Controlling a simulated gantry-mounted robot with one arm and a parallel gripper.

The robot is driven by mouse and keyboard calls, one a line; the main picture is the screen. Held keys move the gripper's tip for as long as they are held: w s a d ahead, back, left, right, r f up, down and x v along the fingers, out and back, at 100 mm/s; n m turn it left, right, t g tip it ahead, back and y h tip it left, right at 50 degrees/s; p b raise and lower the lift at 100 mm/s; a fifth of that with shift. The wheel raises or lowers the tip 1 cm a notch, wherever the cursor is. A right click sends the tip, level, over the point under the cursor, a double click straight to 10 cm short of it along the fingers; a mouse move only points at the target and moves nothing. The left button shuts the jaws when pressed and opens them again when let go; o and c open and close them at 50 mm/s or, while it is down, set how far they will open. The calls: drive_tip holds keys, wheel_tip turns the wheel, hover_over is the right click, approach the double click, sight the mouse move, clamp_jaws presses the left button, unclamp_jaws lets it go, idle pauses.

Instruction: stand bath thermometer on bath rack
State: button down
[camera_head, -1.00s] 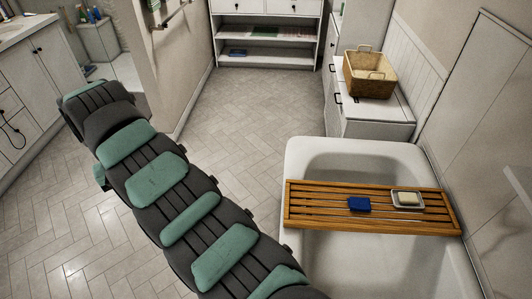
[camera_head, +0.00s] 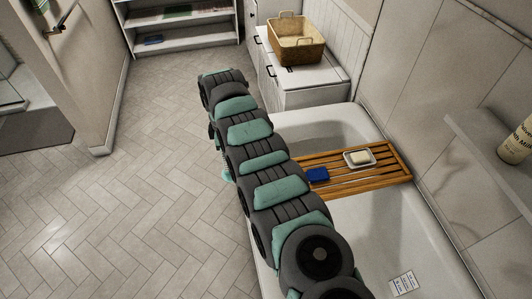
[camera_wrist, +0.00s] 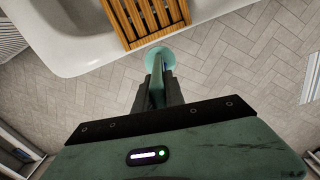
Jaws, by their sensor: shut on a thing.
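The wooden bath rack (camera_head: 394,166) lies across the white tub; my arm hides its left end in the head view. Its slatted end also shows at the top of the wrist view (camera_wrist: 145,18). My gripper (camera_wrist: 158,82) is shut on a teal thing with a round end, which I take to be the bath thermometer (camera_wrist: 158,57). It is held outside the tub, over the floor, close to the rack's end in the wrist picture. In the head view a teal bit of it (camera_head: 227,175) shows left of my arm; my gripper is mostly hidden there.
A blue block (camera_head: 318,175) and a soap dish with soap (camera_head: 359,158) sit on the rack. A wicker basket (camera_head: 296,40) stands on the white cabinet behind. A bottle (camera_head: 515,146) stands on the wall shelf at right. A white card (camera_head: 404,283) lies against the tub.

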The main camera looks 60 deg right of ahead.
drive_tip(key=s+d+f+n, duration=0.2)
drive_tip(key=s+d+f, duration=0.3)
drive_tip(key=s+d, duration=0.5)
wheel_tip(320, 180, down, 6)
drive_tip(key=s+a+b, duration=0.1)
drive_tip(key=b, duration=0.4)
drive_tip(key=shift+s+a+b, duration=0.15)
drive_tip(key=shift+b, duration=0.2)
drive_tip(key=shift+f+b, duration=0.45)
drive_tip(key=shift+f, duration=0.2)
drive_tip(key=c, duration=1.3)
unclamp_jaws()
drive_tip(key=shift+r, duration=0.2)
wheel_tip(320, 180, up, 10)
drive_tip(key=shift+r+b, duration=0.25)
drive_tip(key=shift+b, duration=0.25)
